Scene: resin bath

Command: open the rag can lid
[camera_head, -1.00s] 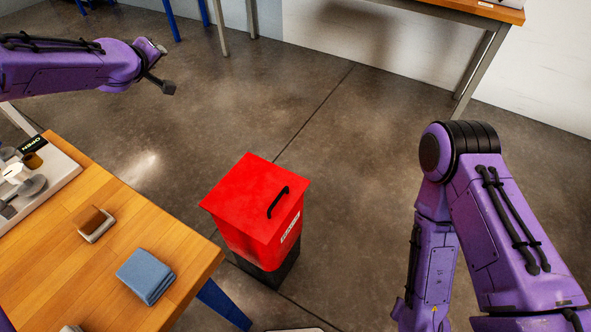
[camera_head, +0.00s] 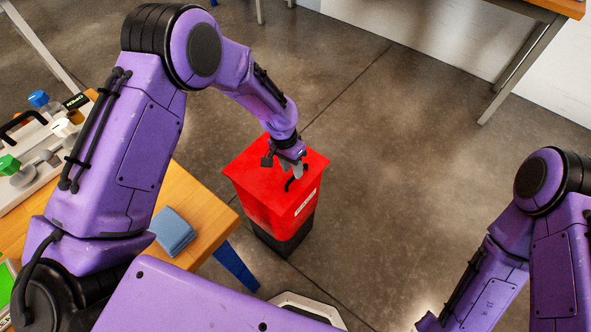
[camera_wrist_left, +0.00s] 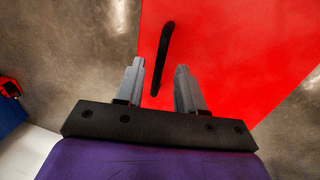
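The red rag can (camera_head: 272,205) stands on the floor beside the wooden table, with its red lid (camera_head: 248,172) shut flat on top. A black bar handle (camera_head: 296,178) sits on the lid. My left gripper (camera_head: 292,172) is over the lid, pointing down at the handle. In the left wrist view my left gripper (camera_wrist_left: 158,80) has its two grey fingers apart, with nothing held. The handle (camera_wrist_left: 162,58) shows there ahead of and between the fingertips, against the red lid (camera_wrist_left: 235,45). My right gripper is out of view; only my right arm shows at the right.
The wooden table (camera_head: 205,200) is at the left, with a folded blue cloth (camera_head: 171,231) near its edge and a light tray (camera_head: 45,150) of parts behind my left arm. Another table (camera_head: 540,10) stands at the back right. The floor right of the can is clear.

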